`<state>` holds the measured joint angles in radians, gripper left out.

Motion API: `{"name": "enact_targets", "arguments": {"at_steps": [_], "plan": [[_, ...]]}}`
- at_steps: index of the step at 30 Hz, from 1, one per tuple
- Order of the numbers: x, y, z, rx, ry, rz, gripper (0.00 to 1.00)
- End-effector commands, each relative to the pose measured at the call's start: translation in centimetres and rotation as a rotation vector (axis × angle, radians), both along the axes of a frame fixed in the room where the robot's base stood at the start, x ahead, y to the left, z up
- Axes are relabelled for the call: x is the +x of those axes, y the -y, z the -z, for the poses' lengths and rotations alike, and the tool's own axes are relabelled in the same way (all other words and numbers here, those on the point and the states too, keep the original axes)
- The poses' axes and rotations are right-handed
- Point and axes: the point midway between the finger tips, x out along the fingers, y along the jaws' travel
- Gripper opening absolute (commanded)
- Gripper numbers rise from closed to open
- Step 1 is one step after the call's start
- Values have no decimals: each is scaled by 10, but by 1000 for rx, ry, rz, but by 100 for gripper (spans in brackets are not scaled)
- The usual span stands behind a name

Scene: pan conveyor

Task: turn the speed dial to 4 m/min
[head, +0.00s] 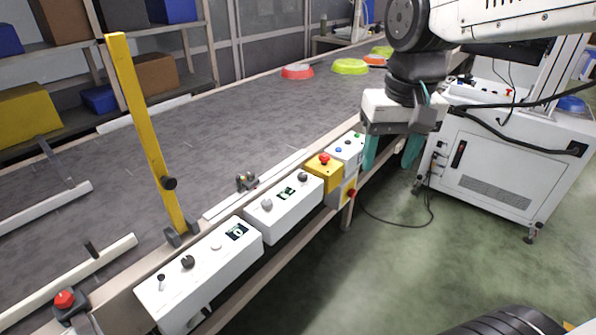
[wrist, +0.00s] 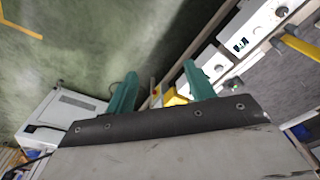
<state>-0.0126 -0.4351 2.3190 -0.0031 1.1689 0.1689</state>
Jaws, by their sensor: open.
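My gripper (head: 391,155) is open and empty, its two green fingers pointing down, to the right of the control boxes and apart from them. The near white box (head: 205,275) has a black knob (head: 187,262), a pale knob (head: 216,244), a small lever and a dark display (head: 237,232). The middle white box (head: 284,212) has a grey knob (head: 267,204), a black knob (head: 303,177) and a display (head: 286,193). The labels and display digits are too small to read, so I cannot tell which knob is the speed dial. The wrist view shows my gripper (wrist: 158,78) with white boxes beyond it.
A yellow box (head: 325,172) with a red button and a white button box (head: 345,150) stand between the middle box and my gripper. Red and green pans lie far back. A white cabinet (head: 500,165) stands right.

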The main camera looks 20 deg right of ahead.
Motion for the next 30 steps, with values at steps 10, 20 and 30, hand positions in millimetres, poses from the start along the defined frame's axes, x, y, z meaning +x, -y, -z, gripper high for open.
{"name": "enact_targets", "arguments": {"at_steps": [10,20,30], "plan": [[180,-12,34,16,-43,214,54],[325,-25,141,23,-74,414,54],[384,-33,220,25,-87,521,54]]}}
